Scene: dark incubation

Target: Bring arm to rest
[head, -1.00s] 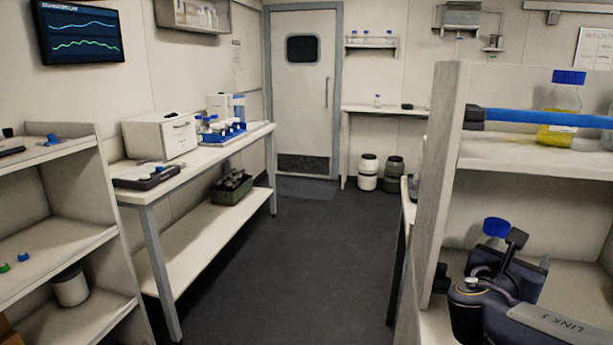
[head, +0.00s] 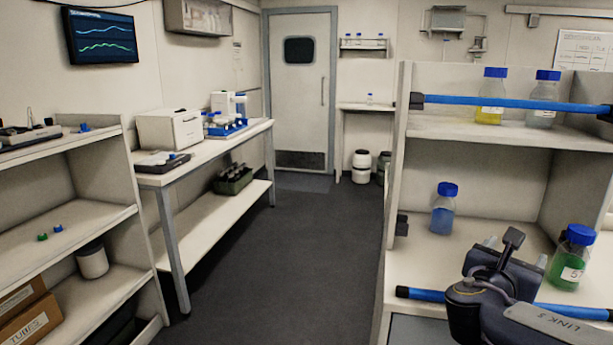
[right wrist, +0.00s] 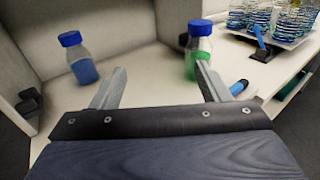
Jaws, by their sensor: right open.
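My right gripper (head: 512,258) is at the lower right in the head view, in front of the right-hand shelf unit's lower shelf (head: 425,268). In the right wrist view its two fingers (right wrist: 160,88) are spread apart with nothing between them. A bottle of blue liquid with a blue cap (head: 443,210) stands upright on that shelf, beyond the gripper. A bottle of green liquid with a blue cap (head: 571,258) stands to the gripper's right. In the right wrist view the green bottle (right wrist: 198,50) is close behind the right finger; I cannot tell whether they touch. My left gripper is not in view.
A blue rail (head: 420,294) runs along the lower shelf's front edge, and another (head: 460,102) along the upper shelf, where two capped bottles (head: 490,97) stand. A bench (head: 205,160) and shelves (head: 70,225) line the left. The dark floor aisle (head: 290,250) to the door (head: 301,90) is clear.

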